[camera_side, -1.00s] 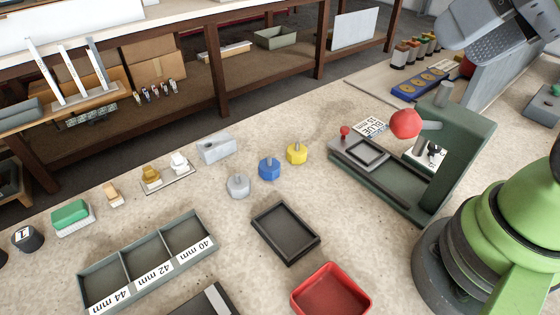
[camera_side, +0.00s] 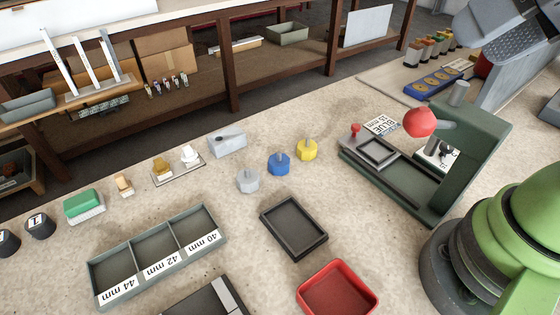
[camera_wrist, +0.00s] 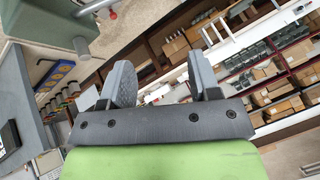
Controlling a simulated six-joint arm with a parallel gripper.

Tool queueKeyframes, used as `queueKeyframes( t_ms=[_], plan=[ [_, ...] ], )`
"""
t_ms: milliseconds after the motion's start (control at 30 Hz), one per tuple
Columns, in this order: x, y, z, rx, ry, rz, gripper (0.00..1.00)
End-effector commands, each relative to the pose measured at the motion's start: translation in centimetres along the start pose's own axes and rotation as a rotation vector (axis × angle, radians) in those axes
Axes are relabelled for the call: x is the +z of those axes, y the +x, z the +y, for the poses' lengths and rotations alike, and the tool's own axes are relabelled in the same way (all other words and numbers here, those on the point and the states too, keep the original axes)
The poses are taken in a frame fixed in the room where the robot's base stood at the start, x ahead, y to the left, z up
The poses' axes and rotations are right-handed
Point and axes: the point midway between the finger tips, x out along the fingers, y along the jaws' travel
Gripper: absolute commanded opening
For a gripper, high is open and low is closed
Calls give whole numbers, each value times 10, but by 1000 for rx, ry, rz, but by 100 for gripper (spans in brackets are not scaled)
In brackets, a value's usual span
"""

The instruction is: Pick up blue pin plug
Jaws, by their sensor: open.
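The blue pin plug (camera_side: 279,165) stands upright on the speckled bench in the side view, its thin pin pointing up. It stands between a grey pin plug (camera_side: 248,181) on its left and a yellow pin plug (camera_side: 307,151) on its right. My gripper (camera_wrist: 161,76) shows in the wrist view with its two fingers spread apart and nothing between them. It points towards shelving, and no plug is in that view.
A dark tray (camera_side: 294,226) and a red bin (camera_side: 338,291) lie in front of the plugs. A labelled three-compartment tray (camera_side: 157,243) is at front left. A grey block (camera_side: 227,145) sits behind the plugs. A green press (camera_side: 463,163) with a red knob stands at right.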

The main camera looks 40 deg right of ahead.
Motion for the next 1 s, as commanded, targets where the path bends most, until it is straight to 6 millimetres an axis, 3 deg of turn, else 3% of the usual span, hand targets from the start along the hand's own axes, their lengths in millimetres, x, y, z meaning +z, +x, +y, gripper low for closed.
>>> queueKeyframes(
  t_ms=[333,433,733,867,1000],
  plan=[
    [0,0,0,0,0,0,56],
    [0,0,0,0,0,0,77],
    [-1,0,-1,1,0,-3,78],
    [-14,5,-6,14,-2,-37,78],
    [-42,25,-20,50,-5,-118,78]
  ],
)
